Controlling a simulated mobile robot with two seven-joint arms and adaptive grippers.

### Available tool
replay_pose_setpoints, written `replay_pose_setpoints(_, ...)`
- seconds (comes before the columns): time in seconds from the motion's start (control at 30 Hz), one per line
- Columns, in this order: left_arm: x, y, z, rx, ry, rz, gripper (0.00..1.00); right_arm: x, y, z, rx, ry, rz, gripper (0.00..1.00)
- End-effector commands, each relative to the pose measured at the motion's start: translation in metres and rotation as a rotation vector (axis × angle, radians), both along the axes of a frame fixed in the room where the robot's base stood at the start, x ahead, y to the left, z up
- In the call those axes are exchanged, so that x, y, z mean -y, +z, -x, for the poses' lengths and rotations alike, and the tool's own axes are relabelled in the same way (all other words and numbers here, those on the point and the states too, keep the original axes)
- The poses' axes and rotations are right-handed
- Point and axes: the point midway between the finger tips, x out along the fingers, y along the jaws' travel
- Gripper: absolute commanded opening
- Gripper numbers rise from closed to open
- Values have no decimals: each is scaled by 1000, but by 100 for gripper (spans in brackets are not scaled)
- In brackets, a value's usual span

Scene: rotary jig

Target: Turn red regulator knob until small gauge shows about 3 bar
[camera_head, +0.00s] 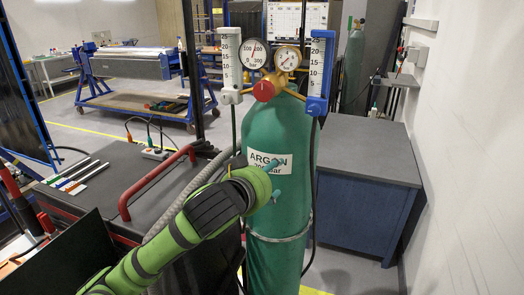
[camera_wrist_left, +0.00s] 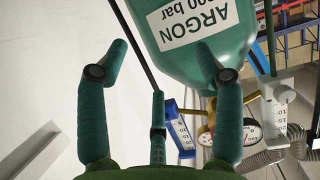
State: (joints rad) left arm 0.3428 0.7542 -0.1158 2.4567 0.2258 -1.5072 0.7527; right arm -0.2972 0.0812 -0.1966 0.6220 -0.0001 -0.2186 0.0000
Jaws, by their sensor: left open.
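The red regulator knob (camera_head: 264,90) sits at the front of the brass regulator on top of the green argon cylinder (camera_head: 275,140). Two round gauges, a left gauge (camera_head: 253,54) and a right gauge (camera_head: 287,58), stand above the knob; their needles are too small to read. My left gripper (camera_head: 274,180) is in front of the cylinder, beside its label and well below the knob. In the left wrist view its green fingers (camera_wrist_left: 163,55) are spread and empty, with the upside-down cylinder (camera_wrist_left: 190,12) beyond. The knob cannot be made out there. My right gripper is not in view.
Flowmeter tubes with white (camera_head: 229,62) and blue (camera_head: 320,68) fittings flank the gauges. A dark cart with a red handle (camera_head: 155,180) stands left of the cylinder. A grey-topped blue cabinet (camera_head: 365,200) stands close on the right. Hoses hang beside the cylinder.

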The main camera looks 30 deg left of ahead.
Motion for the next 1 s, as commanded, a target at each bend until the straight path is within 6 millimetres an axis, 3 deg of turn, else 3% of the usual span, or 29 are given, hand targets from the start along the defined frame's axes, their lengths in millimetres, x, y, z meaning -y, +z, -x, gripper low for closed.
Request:
replay_pose_setpoints(0.03, -10, 42, -4, 89, 23, 5, 67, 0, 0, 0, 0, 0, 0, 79)
replay_pose_setpoints(0.1, -20, 86, -4, 185, 50, 32, 67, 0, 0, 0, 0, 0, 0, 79)
replay_pose_setpoints(0.2, -30, 132, 1, 287, 76, 67, 67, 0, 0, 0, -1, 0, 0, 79)
replay_pose_setpoints(0.3, -36, 158, 6, 346, 91, 90, 67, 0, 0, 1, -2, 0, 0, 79)
replay_pose_setpoints(0.47, -41, 171, 1, 369, 98, 105, 67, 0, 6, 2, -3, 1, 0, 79)
replay_pose_setpoints(0.8, -52, 172, -47, 367, 98, 104, 67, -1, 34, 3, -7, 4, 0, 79)
replay_pose_setpoints(1.0, -55, 169, -60, 368, 97, 103, 67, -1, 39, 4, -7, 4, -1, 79)
